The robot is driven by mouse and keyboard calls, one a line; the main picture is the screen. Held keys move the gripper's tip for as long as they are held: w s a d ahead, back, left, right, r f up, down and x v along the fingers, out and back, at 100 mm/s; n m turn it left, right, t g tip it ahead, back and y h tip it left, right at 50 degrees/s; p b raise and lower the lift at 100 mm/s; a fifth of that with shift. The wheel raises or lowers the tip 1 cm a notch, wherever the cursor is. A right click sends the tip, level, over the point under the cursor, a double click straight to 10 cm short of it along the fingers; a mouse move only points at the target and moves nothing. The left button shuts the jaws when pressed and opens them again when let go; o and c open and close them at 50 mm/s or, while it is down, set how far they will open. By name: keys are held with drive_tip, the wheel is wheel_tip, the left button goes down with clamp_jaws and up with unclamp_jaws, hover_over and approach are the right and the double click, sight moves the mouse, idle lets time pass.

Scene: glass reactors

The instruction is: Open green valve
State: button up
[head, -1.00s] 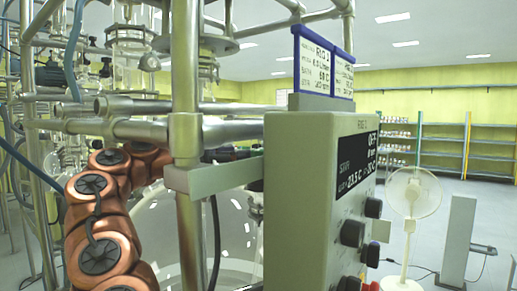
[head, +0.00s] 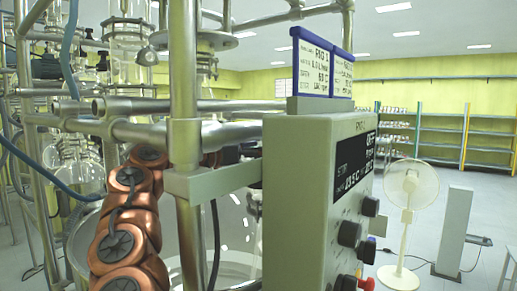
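I cannot make out a green valve in this view. My copper-coloured arm rises at the lower left and passes behind the upright metal post (head: 186,85) toward the back of the grey control box (head: 300,200). A dark part shows between the post and the box, but no gripper fingers can be seen there. The end of the arm is hidden behind the post and box, so what it touches is not shown.
Metal frame tubes (head: 150,107) and glass vessels (head: 128,40) crowd the left. A large clear round vessel (head: 235,235) stands behind the post. Black knobs (head: 349,233) stick out of the box. A white fan (head: 405,220) stands on open floor at the right, with shelves (head: 440,130) behind.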

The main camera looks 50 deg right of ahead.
drive_tip(key=shift+c, duration=0.4)
drive_tip(key=c, duration=1.1)
drive_tip(key=shift+f+t+b, duration=0.15)
drive_tip(key=shift+t+b, duration=0.15)
drive_tip(key=shift+b, duration=0.5)
drive_tip(key=shift+n+t+b, duration=0.6)
drive_tip(key=shift+b, duration=0.25)
drive_tip(key=shift+n+t+h+b, duration=0.3)
drive_tip(key=shift+n+t+b, duration=0.4)
drive_tip(key=shift+t+b, duration=0.5)
drive_tip(key=shift+r+n+t, duration=0.25)
drive_tip(key=shift+n+t, duration=0.05)
drive_tip(key=shift+t, duration=0.1)
